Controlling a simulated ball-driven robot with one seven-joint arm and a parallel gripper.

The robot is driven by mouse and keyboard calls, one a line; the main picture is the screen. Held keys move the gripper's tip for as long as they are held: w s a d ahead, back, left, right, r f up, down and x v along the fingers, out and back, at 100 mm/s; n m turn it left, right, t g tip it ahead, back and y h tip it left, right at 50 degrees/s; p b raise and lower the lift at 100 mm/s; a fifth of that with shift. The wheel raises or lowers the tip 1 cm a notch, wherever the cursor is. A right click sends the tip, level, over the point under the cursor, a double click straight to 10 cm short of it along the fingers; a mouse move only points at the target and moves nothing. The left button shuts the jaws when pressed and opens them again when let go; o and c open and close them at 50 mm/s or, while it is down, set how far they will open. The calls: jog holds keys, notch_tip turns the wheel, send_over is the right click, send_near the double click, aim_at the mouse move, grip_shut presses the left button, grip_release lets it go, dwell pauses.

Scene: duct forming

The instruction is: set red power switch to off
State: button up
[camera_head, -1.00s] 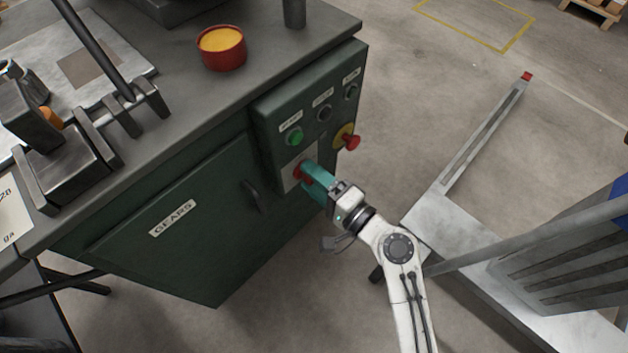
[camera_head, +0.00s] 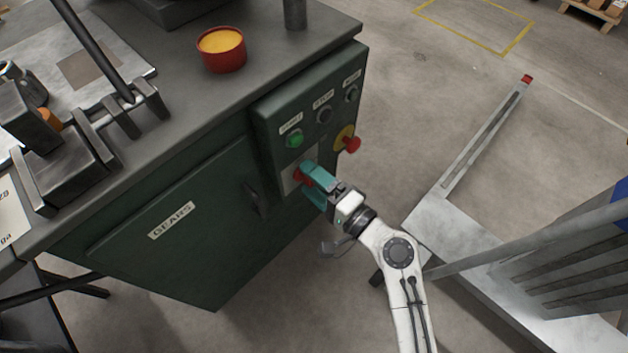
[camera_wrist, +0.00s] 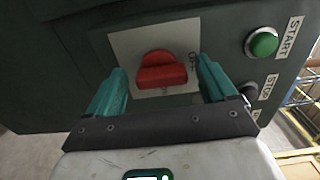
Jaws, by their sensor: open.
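The red power switch (camera_wrist: 161,72) is a rotary knob on a pale plate (camera_wrist: 126,46) on the green machine's control panel. In the head view the switch (camera_head: 303,178) is partly hidden by my fingers. My gripper (camera_head: 310,185) has teal fingers and is at the switch. In the wrist view my gripper (camera_wrist: 160,92) is open, with one finger on each side of the knob. Gaps show between the knob and both fingers. A label partly reading "OFF" is just right of the knob, partly hidden by the right finger.
A green START button (camera_wrist: 263,44) and a black STOP button (camera_wrist: 248,92) are beside the switch. A red emergency knob on yellow (camera_head: 347,140) sticks out at the panel's right. A door handle (camera_head: 254,199) is left of my gripper.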

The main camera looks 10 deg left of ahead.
jog(key=p+v, duration=0.1)
jog(key=v, duration=0.9)
jog(key=shift+s+d, duration=0.3)
